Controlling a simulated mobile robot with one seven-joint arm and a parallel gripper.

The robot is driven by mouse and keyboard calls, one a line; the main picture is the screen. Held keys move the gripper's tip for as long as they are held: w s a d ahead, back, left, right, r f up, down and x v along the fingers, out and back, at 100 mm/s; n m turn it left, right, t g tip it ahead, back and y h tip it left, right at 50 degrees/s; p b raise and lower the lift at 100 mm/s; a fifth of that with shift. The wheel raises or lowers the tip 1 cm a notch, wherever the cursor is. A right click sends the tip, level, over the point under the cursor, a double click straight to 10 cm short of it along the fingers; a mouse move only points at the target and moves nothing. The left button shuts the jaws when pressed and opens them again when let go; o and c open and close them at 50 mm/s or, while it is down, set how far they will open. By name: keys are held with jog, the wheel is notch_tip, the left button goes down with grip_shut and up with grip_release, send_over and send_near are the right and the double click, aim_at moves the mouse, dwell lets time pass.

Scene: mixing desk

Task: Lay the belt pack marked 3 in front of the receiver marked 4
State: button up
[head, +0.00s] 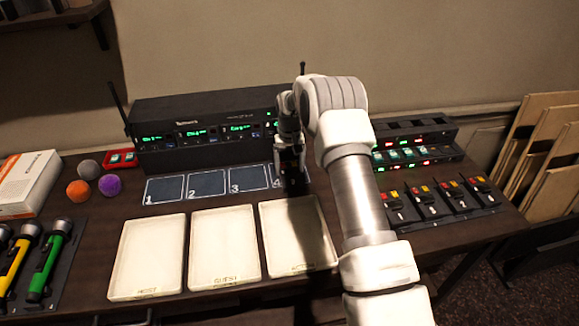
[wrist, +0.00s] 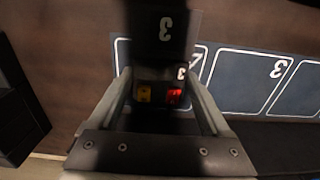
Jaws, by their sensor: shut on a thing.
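My gripper (head: 291,180) is shut on the dark belt pack marked 3 (wrist: 164,28), which shows between the fingers in the wrist view with a yellow and a red light. In the head view the gripper and pack are over the mat square marked 4 (head: 304,178), in front of the right end of the black receiver rack (head: 190,106). The square's outline shows around the pack in the wrist view (wrist: 122,52). The arm partly hides the receiver at that end. I cannot tell whether the pack touches the mat.
Squares 1 (head: 164,189), 2 (head: 206,184) and 3 (head: 247,179) are bare. Three empty cream trays (head: 224,247) lie in front of them. Several units with red and yellow tops (head: 430,204) stand at right. Coloured balls (head: 88,170) and torches (head: 45,262) are at left.

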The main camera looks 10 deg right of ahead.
jog(key=shift+f, duration=0.3)
dwell(0.5)
jog(key=o, duration=1.3)
jog(key=shift+r+p, duration=1.5)
jog(key=shift+r, duration=2)
